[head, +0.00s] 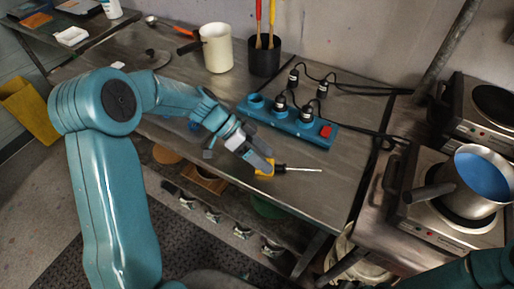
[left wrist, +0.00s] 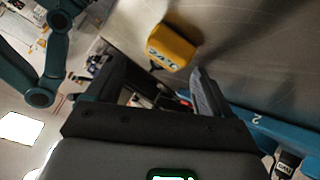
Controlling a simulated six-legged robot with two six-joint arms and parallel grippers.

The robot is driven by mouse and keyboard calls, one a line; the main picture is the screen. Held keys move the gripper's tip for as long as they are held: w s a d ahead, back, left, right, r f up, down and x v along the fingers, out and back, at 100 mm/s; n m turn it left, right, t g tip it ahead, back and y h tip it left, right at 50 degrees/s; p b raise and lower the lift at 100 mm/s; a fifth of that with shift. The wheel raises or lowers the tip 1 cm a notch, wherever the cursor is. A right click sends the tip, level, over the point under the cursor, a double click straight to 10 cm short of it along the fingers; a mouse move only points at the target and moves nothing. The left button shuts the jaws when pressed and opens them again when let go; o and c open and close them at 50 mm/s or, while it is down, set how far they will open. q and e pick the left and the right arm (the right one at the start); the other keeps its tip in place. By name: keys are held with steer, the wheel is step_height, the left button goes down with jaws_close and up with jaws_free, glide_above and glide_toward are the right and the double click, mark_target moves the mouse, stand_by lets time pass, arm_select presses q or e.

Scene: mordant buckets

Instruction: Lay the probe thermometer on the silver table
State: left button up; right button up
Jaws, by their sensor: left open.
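The probe thermometer has a yellow body (head: 264,168), a black neck and a thin silver probe pointing right. It lies on the silver table (head: 312,196) near its front edge. In the left wrist view its yellow body (left wrist: 172,46) lies just beyond the fingertips, with dark lettering on it; the probe is not clear there. My left gripper (head: 236,156) is open and empty, close to the thermometer's left end. In the head view a finger partly covers the yellow body. Its fingers also show in the left wrist view (left wrist: 155,80). My right gripper is not in view.
A blue power strip (head: 290,127) with black plugs and cables lies behind the thermometer. A cream pot (head: 217,48) and a black holder (head: 264,57) stand at the back. Hot plates and a silver saucepan (head: 480,190) stand at right. The table right of the probe is clear.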

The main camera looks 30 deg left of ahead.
arm_select(q)
steer(key=b+v, duration=0.1)
steer(key=v, duration=1.5)
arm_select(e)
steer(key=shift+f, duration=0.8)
arm_select(q)
steer(key=shift+s, duration=0.2)
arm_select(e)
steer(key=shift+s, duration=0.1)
